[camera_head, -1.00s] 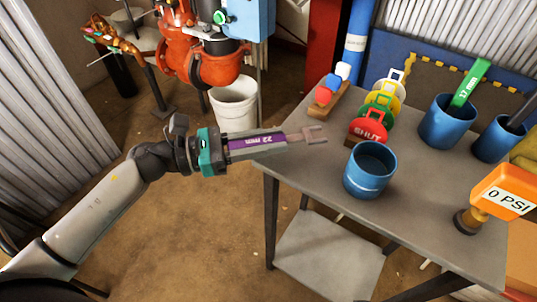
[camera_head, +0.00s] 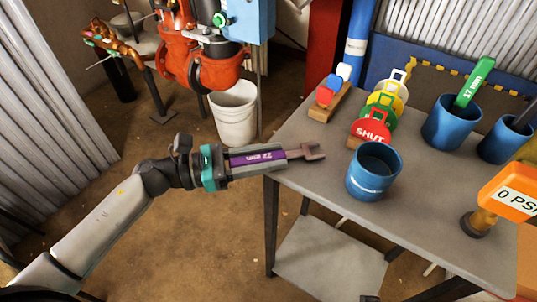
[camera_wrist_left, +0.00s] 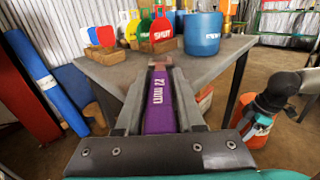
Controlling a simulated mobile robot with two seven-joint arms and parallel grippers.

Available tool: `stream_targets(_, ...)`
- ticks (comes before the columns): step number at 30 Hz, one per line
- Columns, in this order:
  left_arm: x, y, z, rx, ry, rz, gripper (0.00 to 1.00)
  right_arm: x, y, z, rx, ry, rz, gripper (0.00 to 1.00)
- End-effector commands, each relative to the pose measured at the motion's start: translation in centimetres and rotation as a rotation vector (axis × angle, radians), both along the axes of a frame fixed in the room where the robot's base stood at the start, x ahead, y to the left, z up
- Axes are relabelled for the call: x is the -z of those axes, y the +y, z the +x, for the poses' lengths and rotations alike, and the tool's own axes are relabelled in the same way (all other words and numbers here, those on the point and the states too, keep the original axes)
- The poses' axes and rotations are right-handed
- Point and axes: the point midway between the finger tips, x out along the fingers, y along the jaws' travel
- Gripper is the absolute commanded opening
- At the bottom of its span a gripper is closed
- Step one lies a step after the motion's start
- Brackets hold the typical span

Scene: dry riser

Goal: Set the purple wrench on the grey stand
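My left gripper (camera_head: 284,154) is shut on the purple wrench (camera_head: 258,157), marked 22 mm. The wrench lies lengthwise between the fingers, its grey open jaw pointing right, over the near-left edge of the grey table (camera_head: 320,195). The left wrist view shows the purple handle (camera_wrist_left: 160,105) between the fingers and the jaw towards the tabletop. I cannot tell whether the jaw touches the table. The grey table may be the stand; a round grey-topped stand (camera_head: 122,22) is at the back left.
An empty blue cup (camera_head: 374,172) stands on the table, beside colored tags (camera_head: 374,130) on a wooden block. Another blue cup (camera_head: 450,124) holds a green wrench (camera_head: 474,82). A white bucket (camera_head: 234,112) stands on the floor.

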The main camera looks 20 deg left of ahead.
Motion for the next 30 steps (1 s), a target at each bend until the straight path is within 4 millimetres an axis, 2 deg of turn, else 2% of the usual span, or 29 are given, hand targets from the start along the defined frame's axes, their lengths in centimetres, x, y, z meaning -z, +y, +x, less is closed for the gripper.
stream_targets(1, 0.0, 0.0, 0.0, 0.000, 0.000, 0.000, 0.44, 0.0, 0.0, 0.0, 0.000, 0.000, 0.000, 0.50)
stream_targets(5, 0.0, 0.0, 0.0, 0.000, 0.000, 0.000, 0.59, 0.0, 0.0, 0.0, 0.000, 0.000, 0.000, 0.50)
stream_targets(17, -0.4, 0.0, 0.0, 0.000, 0.000, 0.000, 0.60, 0.2, -0.1, -0.3, 0.000, 0.009, -0.002, 0.50)
stream_targets(19, -0.2, 0.9, -0.4, -0.003, 0.005, 0.003, 0.60, 1.0, -0.3, -0.7, 0.001, 0.023, -0.005, 0.50)
stream_targets(25, -0.1, 4.8, -2.5, -0.003, 0.006, 0.003, 0.60, 1.0, -0.3, -0.8, 0.000, 0.019, -0.005, 0.50)
stream_targets(30, -0.1, 8.0, -4.0, -0.002, 0.004, 0.003, 0.60, 1.8, -0.4, -1.2, -0.001, 0.030, -0.008, 0.50)
